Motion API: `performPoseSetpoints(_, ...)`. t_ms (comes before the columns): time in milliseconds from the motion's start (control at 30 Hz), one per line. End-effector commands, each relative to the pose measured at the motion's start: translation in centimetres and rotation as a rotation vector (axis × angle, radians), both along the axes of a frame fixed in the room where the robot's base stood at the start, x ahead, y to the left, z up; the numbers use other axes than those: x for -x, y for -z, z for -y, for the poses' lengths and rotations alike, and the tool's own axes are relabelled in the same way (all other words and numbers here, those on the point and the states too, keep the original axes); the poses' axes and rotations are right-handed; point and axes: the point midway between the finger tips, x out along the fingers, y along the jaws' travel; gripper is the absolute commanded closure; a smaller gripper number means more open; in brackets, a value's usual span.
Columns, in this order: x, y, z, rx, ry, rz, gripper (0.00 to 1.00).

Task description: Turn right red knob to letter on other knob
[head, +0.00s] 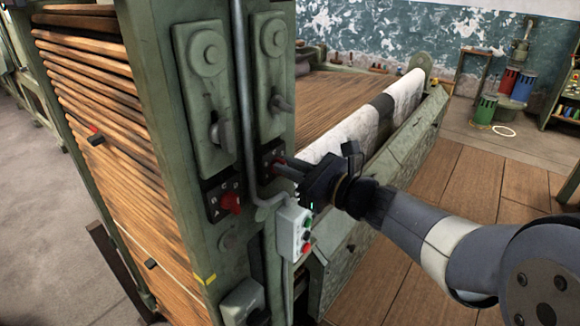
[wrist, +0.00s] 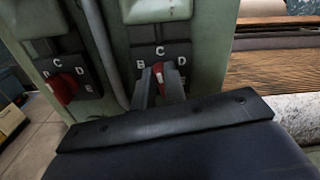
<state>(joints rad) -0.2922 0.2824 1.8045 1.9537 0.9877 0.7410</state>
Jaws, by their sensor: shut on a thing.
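The right red knob (wrist: 157,72) sits on a black plate (wrist: 181,50) in the wrist view, with the letters B, C and D showing. Its white mark points up, roughly at C. My gripper (wrist: 159,88) is shut on this knob, one finger on each side; it also shows in the head view (head: 283,165), reaching in from the right. The fingers hide the lower part of the plate. The other red knob (wrist: 63,87) is on a black plate to the left, with C, D and E readable around it; it also shows in the head view (head: 231,203). Its pointing direction is unclear.
A grey conduit (head: 246,110) runs down between the two plates. A small switch box (head: 295,233) with green and red buttons is just below my gripper. Green lever plates (head: 205,100) are above the knobs. The wooden floor (head: 400,270) at the right is open.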

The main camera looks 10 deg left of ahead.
Motion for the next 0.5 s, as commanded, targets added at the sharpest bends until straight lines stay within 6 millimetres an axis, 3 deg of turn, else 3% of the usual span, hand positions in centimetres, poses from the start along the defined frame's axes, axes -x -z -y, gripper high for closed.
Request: performPoseSetpoints(500,-0.24,-0.05,0.03,-0.078,0.0,-0.185,1.0)
